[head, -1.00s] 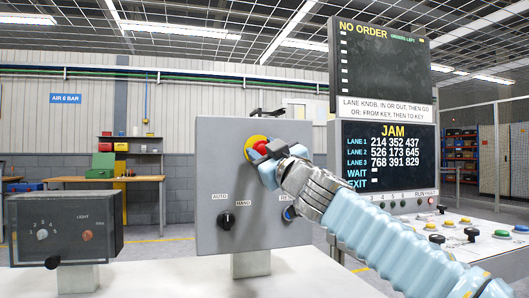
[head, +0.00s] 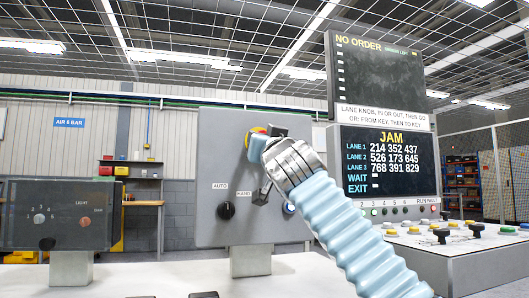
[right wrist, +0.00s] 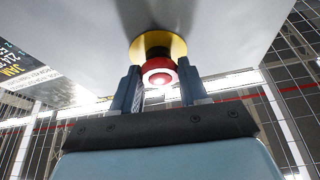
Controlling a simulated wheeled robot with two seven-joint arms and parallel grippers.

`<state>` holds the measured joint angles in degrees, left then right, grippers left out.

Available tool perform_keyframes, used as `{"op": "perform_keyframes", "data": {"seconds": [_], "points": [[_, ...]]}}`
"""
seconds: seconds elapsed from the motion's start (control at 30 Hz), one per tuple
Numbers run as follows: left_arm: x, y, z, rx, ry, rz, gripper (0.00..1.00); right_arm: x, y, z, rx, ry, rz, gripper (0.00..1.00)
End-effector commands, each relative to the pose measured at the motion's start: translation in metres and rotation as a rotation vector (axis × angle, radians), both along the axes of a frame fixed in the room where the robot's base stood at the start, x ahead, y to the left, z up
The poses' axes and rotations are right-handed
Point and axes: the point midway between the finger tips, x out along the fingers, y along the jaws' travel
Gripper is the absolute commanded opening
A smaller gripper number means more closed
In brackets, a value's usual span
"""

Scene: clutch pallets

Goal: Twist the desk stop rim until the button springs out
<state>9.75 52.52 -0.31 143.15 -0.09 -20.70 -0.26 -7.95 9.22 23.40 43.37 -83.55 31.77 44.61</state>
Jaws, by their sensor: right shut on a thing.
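The desk stop is a red mushroom button on a yellow round base, on the front of a grey panel box (head: 215,165). In the right wrist view the red rim (right wrist: 158,66) sits between my two blue finger pads, in front of the yellow base (right wrist: 160,44); its centre glares pale. My right gripper (right wrist: 159,82) is shut on the rim. I cannot tell whether the button is in or out. My left gripper is not in view.
The grey panel has a black AUTO/HAND knob (head: 226,209) below left of the stop. A dark control box (head: 62,215) stands at left. A screen (head: 388,162) reading JAM and a desk (head: 480,238) with coloured buttons are at right.

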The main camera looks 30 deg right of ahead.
Motion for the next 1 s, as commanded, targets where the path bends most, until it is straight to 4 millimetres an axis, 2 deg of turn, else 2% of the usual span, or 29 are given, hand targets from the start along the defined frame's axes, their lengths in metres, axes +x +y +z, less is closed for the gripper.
{"op": "perform_keyframes", "data": {"seconds": [0.3, 0.7, 0.73, 0.9, 1.0], "points": [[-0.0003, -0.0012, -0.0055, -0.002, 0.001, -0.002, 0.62, 0.0003, 0.0003, 0.0003, 0.079, -0.019, 0.000, 0.13], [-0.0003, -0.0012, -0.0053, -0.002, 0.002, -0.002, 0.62, -0.0001, -0.0002, 0.0012, 0.083, -0.022, -0.001, 0.13], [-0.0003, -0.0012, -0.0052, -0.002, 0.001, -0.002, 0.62, -0.0001, -0.0002, 0.0012, 0.083, -0.022, -0.001, 0.47], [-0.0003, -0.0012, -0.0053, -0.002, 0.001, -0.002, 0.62, 0.0000, -0.0001, 0.0011, 0.083, -0.021, 0.000, 0.70], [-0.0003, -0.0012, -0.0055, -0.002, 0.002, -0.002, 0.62, 0.0000, -0.0001, 0.0009, 0.083, -0.021, 0.000, 0.70]]}}
